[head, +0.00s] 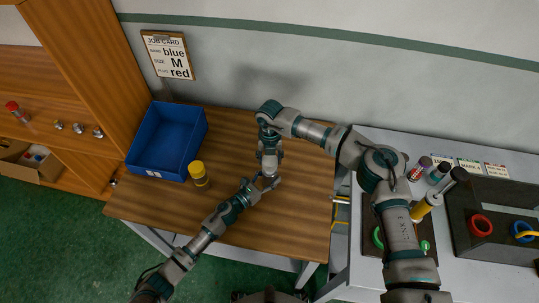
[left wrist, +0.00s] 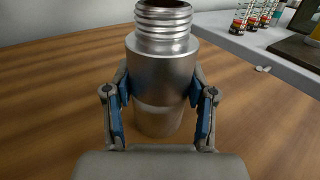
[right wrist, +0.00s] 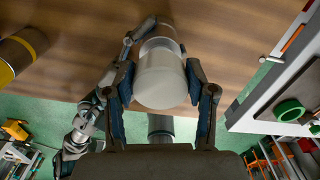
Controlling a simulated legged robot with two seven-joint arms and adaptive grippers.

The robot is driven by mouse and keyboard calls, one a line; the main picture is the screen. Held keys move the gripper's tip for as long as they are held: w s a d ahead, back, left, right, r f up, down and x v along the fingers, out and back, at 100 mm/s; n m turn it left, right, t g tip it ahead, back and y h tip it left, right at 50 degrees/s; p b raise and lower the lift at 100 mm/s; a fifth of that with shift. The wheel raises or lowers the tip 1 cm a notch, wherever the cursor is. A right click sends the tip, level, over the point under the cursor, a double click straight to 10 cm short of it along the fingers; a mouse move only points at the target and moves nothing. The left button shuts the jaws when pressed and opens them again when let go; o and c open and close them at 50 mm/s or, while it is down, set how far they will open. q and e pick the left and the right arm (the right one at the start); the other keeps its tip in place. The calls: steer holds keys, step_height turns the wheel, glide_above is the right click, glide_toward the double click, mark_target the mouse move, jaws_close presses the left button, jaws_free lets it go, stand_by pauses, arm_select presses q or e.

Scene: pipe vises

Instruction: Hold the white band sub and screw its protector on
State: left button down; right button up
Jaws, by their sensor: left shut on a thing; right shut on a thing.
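The sub is a grey metal cylinder with a bare threaded upper end, in the left wrist view (left wrist: 162,75). The protector is a pale, smooth cap in the right wrist view (right wrist: 161,80). My right gripper (right wrist: 161,95) is shut on it, its closed end toward the camera. In the head view, my right gripper (head: 268,163) comes down over my left gripper (head: 263,184). The protector is outside the left wrist view; the gap between the parts cannot be judged.
A blue bin (head: 166,140) and a yellow-topped cylinder (head: 198,174) stand on the left of the wooden table (head: 290,220). A job card (head: 167,55) hangs on the wall. The grey bench (head: 385,145) at right carries several cylinders and a dark vise stand (head: 490,205).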

mark_target(270, 176)
stand_by(0.5)
steer(key=shift+f, duration=0.8)
steer(key=shift+f, duration=0.6)
steer(key=m, duration=0.6)
steer(key=shift+d, duration=0.15)
steer(key=m, duration=0.5)
steer(key=shift+s+d, duration=0.1)
steer(key=shift+s, duration=0.05)
steer(key=m, duration=0.5)
steer(key=shift+s, duration=0.15)
steer(key=m, duration=0.6)
steer(key=shift+s+m, duration=0.2)
steer(key=shift+m, duration=0.2)
